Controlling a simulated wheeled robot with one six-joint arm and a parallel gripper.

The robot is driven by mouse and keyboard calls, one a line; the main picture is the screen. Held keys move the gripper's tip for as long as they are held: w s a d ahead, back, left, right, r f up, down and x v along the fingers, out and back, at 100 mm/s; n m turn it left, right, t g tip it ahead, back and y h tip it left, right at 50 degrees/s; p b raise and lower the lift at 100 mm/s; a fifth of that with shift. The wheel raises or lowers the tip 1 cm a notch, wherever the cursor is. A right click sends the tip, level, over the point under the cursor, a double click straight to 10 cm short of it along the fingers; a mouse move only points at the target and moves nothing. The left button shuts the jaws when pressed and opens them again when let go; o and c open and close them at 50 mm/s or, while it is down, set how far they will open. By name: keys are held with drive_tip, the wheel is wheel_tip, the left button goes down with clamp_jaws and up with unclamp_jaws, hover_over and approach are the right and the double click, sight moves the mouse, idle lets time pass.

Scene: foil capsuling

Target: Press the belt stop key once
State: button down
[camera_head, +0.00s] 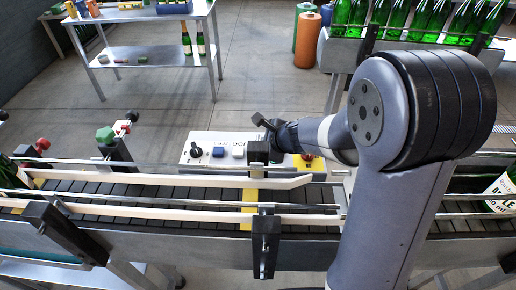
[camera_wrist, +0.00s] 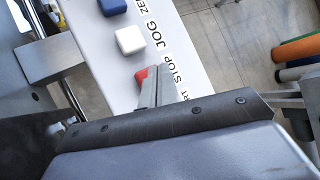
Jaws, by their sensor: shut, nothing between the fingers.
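The belt stop key is red (camera_wrist: 141,74), on the pale control panel (camera_wrist: 186,58) beside the printed word STOP. It shows only in part in the wrist view, behind my gripper's fingers. My gripper (camera_wrist: 153,73) is shut and empty, its fingertips over or right at the red key. I cannot tell whether they touch it or whether it is pressed down. In the head view the red key is hidden around my dark wrist and a rail post.
A white key (camera_wrist: 130,40) marked JOG and a blue key (camera_wrist: 113,6) sit beside the stop key. In the head view, a black knob (camera_head: 196,150) is at the panel's left and a red button on yellow (camera_head: 307,158) at its right. The conveyor (camera_head: 150,200) with rails runs in front.

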drive_tip(key=shift+r, duration=0.1)
wheel_tip(320, 180, up, 5)
drive_tip(key=p, duration=0.4)
drive_tip(key=shift+p, duration=0.3)
drive_tip(key=shift+d, duration=0.15)
idle(0.6)
